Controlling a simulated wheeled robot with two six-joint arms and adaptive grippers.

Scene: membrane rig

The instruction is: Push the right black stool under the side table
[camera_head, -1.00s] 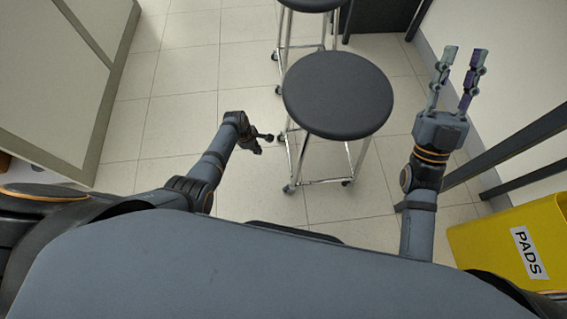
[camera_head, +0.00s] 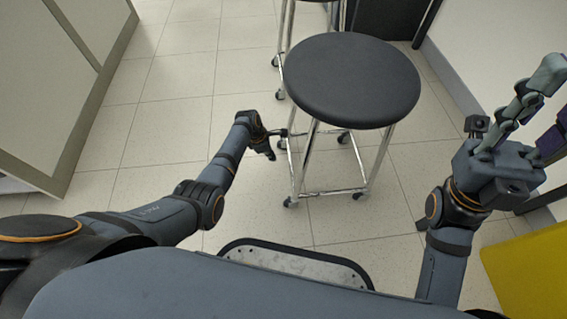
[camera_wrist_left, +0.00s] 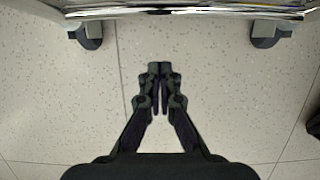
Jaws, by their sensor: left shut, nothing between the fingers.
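The near black stool (camera_head: 353,80) has a round black seat, chrome legs and casters, and stands upright in the middle of the head view. A second stool (camera_head: 285,35) stands behind it, mostly cut off by the top edge. My left gripper (camera_head: 278,143) is low beside the near stool's left legs; I cannot tell whether it touches them. In the left wrist view it (camera_wrist_left: 160,70) is shut and empty, with the stool's chrome bar (camera_wrist_left: 190,12) and two casters ahead. My right gripper (camera_head: 556,98) is open and empty at the right edge, partly cut off. I cannot make out the side table with certainty.
A yellow bin (camera_head: 535,275) stands at the lower right. A pale cabinet (camera_head: 60,90) is on the left and a dark unit (camera_head: 388,15) is at the top. A white wall (camera_head: 490,45) borders the right. Tiled floor (camera_head: 170,110) is clear left of the stools.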

